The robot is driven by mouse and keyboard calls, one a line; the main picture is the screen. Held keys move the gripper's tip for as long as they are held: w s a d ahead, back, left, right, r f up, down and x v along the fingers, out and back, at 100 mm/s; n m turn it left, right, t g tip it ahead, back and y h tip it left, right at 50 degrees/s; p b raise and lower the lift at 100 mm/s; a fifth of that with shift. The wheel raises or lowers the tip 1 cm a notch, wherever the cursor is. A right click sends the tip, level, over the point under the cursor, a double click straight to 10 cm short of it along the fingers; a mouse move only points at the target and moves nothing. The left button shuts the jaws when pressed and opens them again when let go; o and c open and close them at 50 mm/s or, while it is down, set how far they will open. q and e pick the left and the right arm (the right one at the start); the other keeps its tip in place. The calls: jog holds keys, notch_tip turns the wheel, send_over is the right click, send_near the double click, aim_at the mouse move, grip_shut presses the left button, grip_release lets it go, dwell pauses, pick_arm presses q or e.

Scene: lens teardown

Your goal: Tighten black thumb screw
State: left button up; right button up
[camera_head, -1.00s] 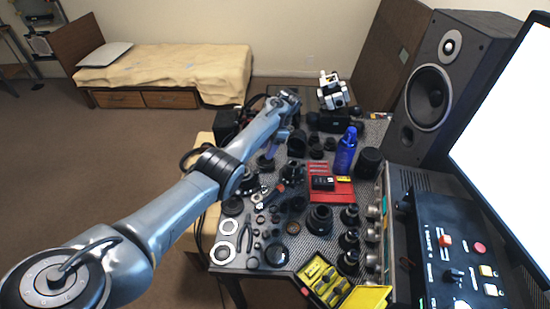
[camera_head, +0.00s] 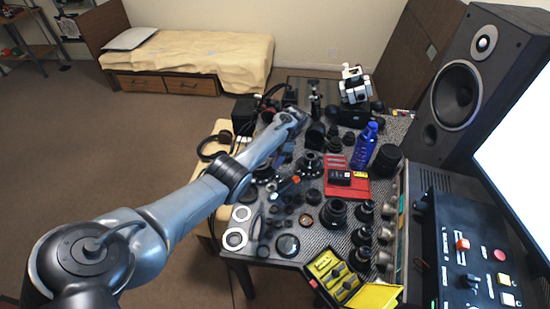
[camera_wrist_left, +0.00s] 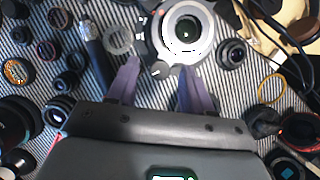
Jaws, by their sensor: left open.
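A silver-white ring-shaped part with a dark centre (camera_wrist_left: 186,33) lies just beyond the fingertips. A small dark knob (camera_wrist_left: 158,70) at its lower left edge shows between the fingers; it looks like the black thumb screw. Whether a finger touches it, I cannot tell. In the head view my arm and gripper hide this spot. My right gripper is not in view.
Several black lens parts surround the spot on the striped mat. A red tray (camera_head: 347,184), a blue bottle (camera_head: 364,147) and a yellow-and-black case (camera_head: 333,273) stand to the right and front. A speaker (camera_head: 462,95) bounds the right side. Cables lie near the back left.

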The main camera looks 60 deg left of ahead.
pick_arm(q)
grip_shut()
dwell(0.3)
jog(key=shift+r+m+p, duration=0.15)
jog(key=shift+m+p, duration=0.25)
jog(key=shift+p, duration=0.35)
jog(key=m+y+p, duration=0.1)
jog(key=m+p, duration=0.1)
jog(key=p, duration=0.1)
jog(key=m+t+y+p, duration=0.1)
jog(key=m+p, duration=0.1)
jog(key=p, duration=0.1)
jog(key=m+p, duration=0.3)
jog(key=shift+s+d+r+y, duration=0.1)
jog(key=shift+s+d+y, duration=0.15)
jog(key=shift+y, duration=0.15)
jog(key=m+t+p, duration=0.1)
jog(key=m+p, duration=0.1)
jog(key=m, duration=0.1)
jog(key=shift+d+f+m+t+y+p, duration=0.1)
jog(key=shift+f+m+t+y+p, duration=0.15)
jog(key=shift+m+t+p, duration=0.35)
